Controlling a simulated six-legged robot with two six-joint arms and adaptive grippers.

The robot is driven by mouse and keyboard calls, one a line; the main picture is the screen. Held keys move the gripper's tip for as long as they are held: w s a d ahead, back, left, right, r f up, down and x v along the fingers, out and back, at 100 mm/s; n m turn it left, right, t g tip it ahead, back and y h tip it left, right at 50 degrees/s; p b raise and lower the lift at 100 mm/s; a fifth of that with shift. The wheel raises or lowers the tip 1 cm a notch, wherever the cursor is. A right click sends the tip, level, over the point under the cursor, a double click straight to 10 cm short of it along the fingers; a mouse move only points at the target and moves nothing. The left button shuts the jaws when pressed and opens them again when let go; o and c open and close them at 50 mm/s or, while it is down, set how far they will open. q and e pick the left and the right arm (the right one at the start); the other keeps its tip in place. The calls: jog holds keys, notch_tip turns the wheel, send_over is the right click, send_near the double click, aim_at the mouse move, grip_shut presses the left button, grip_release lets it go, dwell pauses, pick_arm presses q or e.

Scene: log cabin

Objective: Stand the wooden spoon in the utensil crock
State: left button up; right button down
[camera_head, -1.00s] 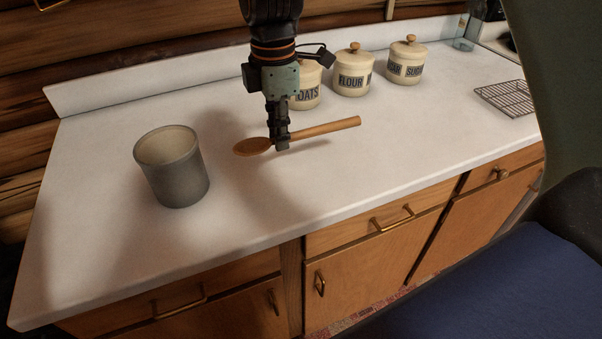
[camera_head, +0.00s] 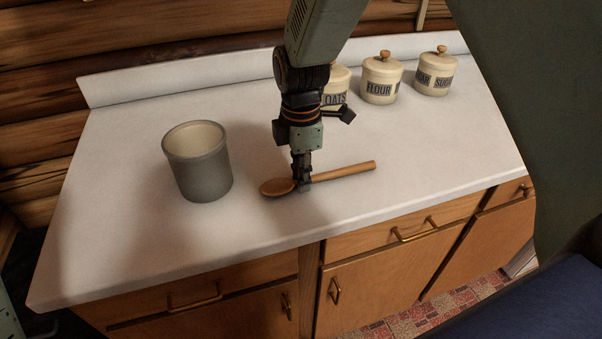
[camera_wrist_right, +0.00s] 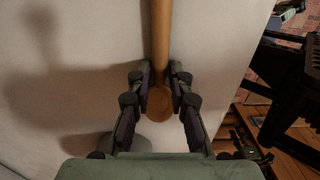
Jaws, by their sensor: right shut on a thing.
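The wooden spoon (camera_head: 345,172) is roughly level at the counter, with its bowl (camera_head: 278,187) to the left and its handle to the right. My right gripper (camera_head: 302,184) points down and is shut on the spoon at the neck, just behind the bowl. I cannot tell whether the spoon touches the counter. In the right wrist view the spoon (camera_wrist_right: 161,40) runs between my right gripper's fingers (camera_wrist_right: 160,80). The grey utensil crock (camera_head: 202,172) stands upright, left of the spoon; no utensils show in its opening. My left gripper is not in view.
Cream canisters stand at the back right: oats (camera_head: 338,88), flour (camera_head: 381,80) and sugar (camera_head: 436,73). The white counter (camera_head: 130,220) is clear around the crock. Its front edge lies close below the spoon, above wooden drawers (camera_head: 372,240). A log wall is behind.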

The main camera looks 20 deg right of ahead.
jog(key=c, duration=1.6)
grip_release()
jog(key=shift+d, duration=0.15)
jog(key=shift+c, duration=0.2)
jog(key=shift+o, duration=0.8)
jog(key=shift+s+d, duration=0.15)
jog(key=shift+o, duration=1.4)
jog(key=shift+s+r, duration=0.2)
jog(key=shift+s, duration=0.05)
jog(key=shift+w+a, duration=0.2)
jog(key=shift+a, duration=0.1)
jog(key=shift+w+f, duration=0.1)
jog(key=shift+f, duration=0.05)
jog(key=shift+w+d, duration=0.1)
jog(key=shift+d, duration=0.05)
notch_tip(320, 180, up, 12)
jog(key=p, duration=0.1)
jog(key=shift+s+p, duration=0.25)
jog(key=shift+p, duration=0.05)
